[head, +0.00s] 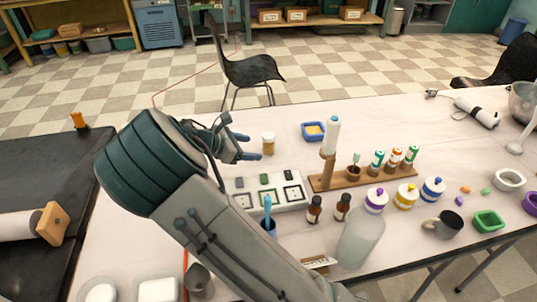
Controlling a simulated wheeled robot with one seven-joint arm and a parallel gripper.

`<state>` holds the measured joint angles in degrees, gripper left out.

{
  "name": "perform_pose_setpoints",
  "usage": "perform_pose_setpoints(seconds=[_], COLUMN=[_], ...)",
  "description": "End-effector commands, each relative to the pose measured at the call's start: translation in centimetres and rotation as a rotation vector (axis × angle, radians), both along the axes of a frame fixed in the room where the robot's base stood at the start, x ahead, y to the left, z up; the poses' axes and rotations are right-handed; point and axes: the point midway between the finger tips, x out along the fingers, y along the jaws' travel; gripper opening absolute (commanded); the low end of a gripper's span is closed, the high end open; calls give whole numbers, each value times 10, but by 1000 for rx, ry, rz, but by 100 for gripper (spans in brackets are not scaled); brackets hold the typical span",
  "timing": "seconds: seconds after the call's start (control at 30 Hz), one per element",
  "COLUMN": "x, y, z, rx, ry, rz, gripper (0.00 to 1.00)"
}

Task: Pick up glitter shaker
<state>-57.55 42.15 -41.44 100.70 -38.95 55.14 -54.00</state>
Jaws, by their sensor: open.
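A small upright jar with a yellowish-brown top and a paler body, which looks like the glitter shaker (268,143), stands on the pale table (290,112) left of a blue tray. Its label is too small to read. My gripper (246,147) is just left of the jar, with its dark blue fingers pointing right towards it. The fingers are apart and empty, and a small gap seems to show between them and the jar.
To the right, a wooden rack (350,182) holds several small bottles.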

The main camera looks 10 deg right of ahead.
Motion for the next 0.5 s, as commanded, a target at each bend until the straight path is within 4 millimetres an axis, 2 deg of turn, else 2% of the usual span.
perform_pose_setpoints(seconds=[0.03, 0.2, 0.27, 0.37, 0.5], x=[7, 20, 22, 28, 39], y=[12, 35, 37, 30, 7], z=[-13, -20, -21, -25, -35], rx=[-60, -182, -202, -217, -216], ry=[12, 35, 39, 43, 44], rz=[51, 148, 163, 170, 168], gripper=[63, 63, 63, 63, 63])
